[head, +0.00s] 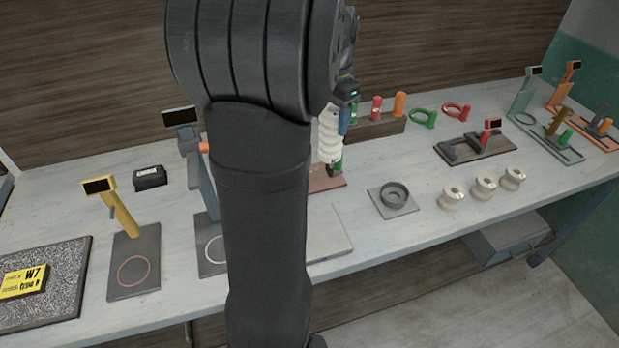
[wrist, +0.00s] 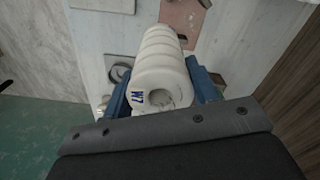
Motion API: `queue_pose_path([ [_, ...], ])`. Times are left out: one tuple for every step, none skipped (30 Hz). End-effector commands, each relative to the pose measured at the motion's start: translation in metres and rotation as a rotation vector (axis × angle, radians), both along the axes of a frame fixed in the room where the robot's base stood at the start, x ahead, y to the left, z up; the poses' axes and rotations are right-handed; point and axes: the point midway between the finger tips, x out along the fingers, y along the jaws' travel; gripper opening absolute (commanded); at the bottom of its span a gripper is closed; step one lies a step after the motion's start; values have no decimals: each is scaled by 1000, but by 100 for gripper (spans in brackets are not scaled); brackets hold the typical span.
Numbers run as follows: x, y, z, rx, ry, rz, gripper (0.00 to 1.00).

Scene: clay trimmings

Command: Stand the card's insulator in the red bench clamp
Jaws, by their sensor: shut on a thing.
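The yellow card (head: 25,281) reads W7, type B, and lies on a speckled mat at the front left. My gripper (head: 341,118) is shut on a white ribbed insulator (head: 329,138), which hangs about upright in the head view. In the wrist view my gripper's blue fingers (wrist: 162,88) flank the insulator (wrist: 158,62), and its near end bears a blue W7 mark. A reddish base plate (head: 328,182), which looks like the red clamp, lies below the insulator; it also shows in the wrist view (wrist: 178,14). My arm hides part of it. I cannot tell whether the insulator touches it.
A grey pad with a dark ring (head: 394,196) and several short white insulators (head: 484,187) stand to the right. Green (head: 556,150) and orange (head: 605,135) stations are at the far right. A yellow-armed stand (head: 130,262) is at left. A rack with coloured handles (head: 375,127) stands behind.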

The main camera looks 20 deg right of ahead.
Motion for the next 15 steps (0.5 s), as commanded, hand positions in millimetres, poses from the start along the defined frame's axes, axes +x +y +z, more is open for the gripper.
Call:
queue_pose_path([
  [-12, -9, -1, 0, -1, -9, 12],
  [-18, -14, -1, 0, -1, -10, 12],
  [-25, -18, -2, -1, -1, -12, 12],
  [-29, -21, -2, -1, -1, -11, 12],
  [-33, -24, -3, -1, -1, -13, 12],
  [-37, -27, -4, -1, -1, -14, 12],
  [-39, -28, -4, -1, -1, -13, 12],
  [-41, -29, -5, -1, -1, -12, 12],
  [-41, -29, -6, -1, -1, -12, 12],
  [-41, -29, -7, 0, -1, -12, 12],
  [-39, -27, -9, 0, 0, -10, 12],
  [-35, -24, -13, 1, 0, -9, 12],
  [-31, -21, -16, 1, 1, -9, 12],
  [-27, -18, -19, 1, 0, -8, 12],
  [-19, -12, -24, 1, 2, -7, 12],
])
